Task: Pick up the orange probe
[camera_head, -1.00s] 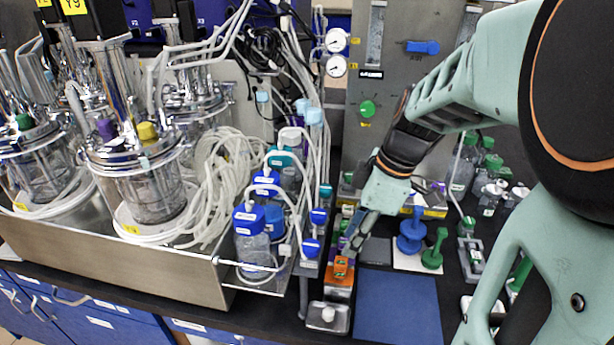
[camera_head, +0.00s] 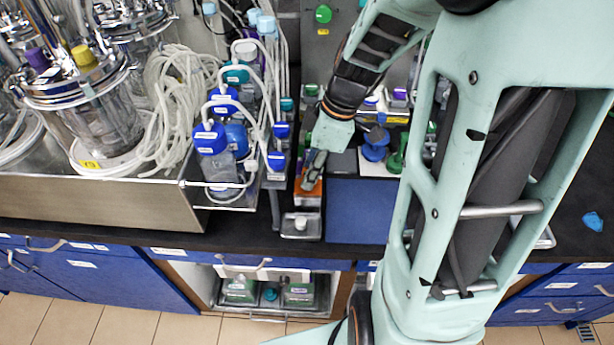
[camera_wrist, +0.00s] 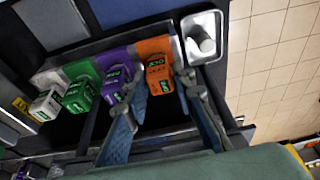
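The orange probe (camera_wrist: 160,80) is a block-shaped orange piece with green display marks, at the right end of a row of coloured probes in the wrist view. In the head view only a little orange (camera_head: 308,198) shows below my fingers. My gripper (camera_wrist: 158,84) is open, with one finger on each side of the orange probe. I cannot tell whether either finger touches it. In the head view my gripper (camera_head: 313,172) points down at the orange spot, and its fingers hide part of it.
Purple (camera_wrist: 115,82), green (camera_wrist: 80,95) and white (camera_wrist: 45,104) probes stand close on the left. A metal container (camera_wrist: 203,38) is at the right. Blue-capped bottles (camera_head: 212,145) and tubing crowd the left. A blue mat (camera_head: 358,212) lies clear on the right.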

